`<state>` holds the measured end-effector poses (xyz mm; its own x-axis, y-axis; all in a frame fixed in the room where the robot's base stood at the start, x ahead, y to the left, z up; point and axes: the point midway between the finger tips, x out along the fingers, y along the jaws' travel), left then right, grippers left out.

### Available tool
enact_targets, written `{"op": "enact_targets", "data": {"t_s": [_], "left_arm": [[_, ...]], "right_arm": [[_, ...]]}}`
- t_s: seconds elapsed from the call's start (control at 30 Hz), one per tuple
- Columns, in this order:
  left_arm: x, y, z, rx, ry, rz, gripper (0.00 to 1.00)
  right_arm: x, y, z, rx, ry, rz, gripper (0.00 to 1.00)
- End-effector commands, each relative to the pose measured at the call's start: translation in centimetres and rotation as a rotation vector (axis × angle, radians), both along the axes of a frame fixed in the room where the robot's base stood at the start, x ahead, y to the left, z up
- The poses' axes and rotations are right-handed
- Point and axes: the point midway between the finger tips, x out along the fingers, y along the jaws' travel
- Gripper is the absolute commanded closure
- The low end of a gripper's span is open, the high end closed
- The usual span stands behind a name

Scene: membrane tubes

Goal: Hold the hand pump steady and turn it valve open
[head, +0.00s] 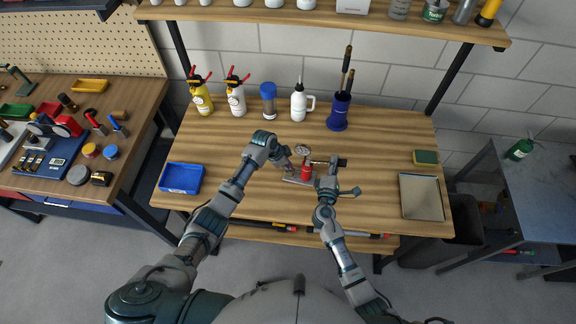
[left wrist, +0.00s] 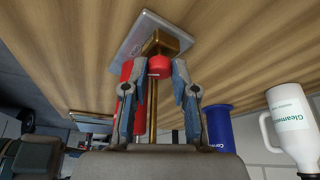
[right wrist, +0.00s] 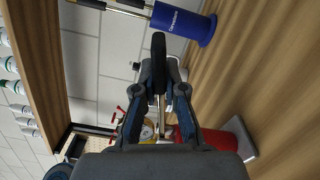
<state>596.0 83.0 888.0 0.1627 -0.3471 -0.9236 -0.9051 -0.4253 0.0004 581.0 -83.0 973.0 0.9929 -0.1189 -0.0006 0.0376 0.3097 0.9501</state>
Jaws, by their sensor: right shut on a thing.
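The hand pump has a red cylinder (head: 306,173) on a grey base plate (head: 298,181) in the middle of the table, with a round gauge (head: 302,150) behind. Its lever points right and ends in a black grip (right wrist: 158,55). In the left wrist view, a red valve knob (left wrist: 160,66) sits on a brass block (left wrist: 167,42). My left gripper (head: 290,164) is open, its fingers (left wrist: 156,78) on either side of the knob; contact is not clear. The red cylinder also shows there (right wrist: 218,140).
A blue tray (head: 181,178) lies at left and a metal tray (head: 421,197) at right. Bottles, a white jug (head: 300,104) and a blue holder (head: 338,112) with tools stand along the back. The wood on both sides of the pump is clear.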

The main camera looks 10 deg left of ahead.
Motion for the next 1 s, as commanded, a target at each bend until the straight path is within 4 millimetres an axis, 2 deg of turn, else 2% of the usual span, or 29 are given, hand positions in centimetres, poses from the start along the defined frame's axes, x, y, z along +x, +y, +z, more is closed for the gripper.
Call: {"op": "enact_targets", "data": {"t_s": [0.03,0.07,0.47,0.67,1.0], "left_arm": [[0.04,0.03,-0.02,0.001,-0.002,0.001,0.94],[0.04,0.03,-0.02,0.001,-0.002,0.001,1.0],[0.03,0.08,-0.01,0.003,-0.003,0.05,1.0],[-0.06,0.02,-0.03,0.002,-0.004,0.169,1.0],[-0.25,-0.18,-0.02,0.002,-0.004,0.478,1.0]], "right_arm": [[-0.07,-0.1,-0.32,-0.002,0.006,-0.002,1.0],[-0.07,-0.1,-0.32,-0.002,0.006,-0.002,1.0],[-0.08,-0.1,-0.32,-0.002,0.005,-0.002,1.0],[-0.07,-0.1,-0.33,-0.002,0.006,-0.002,1.0],[-0.07,-0.12,-0.35,-0.002,0.006,-0.002,1.0]]}}
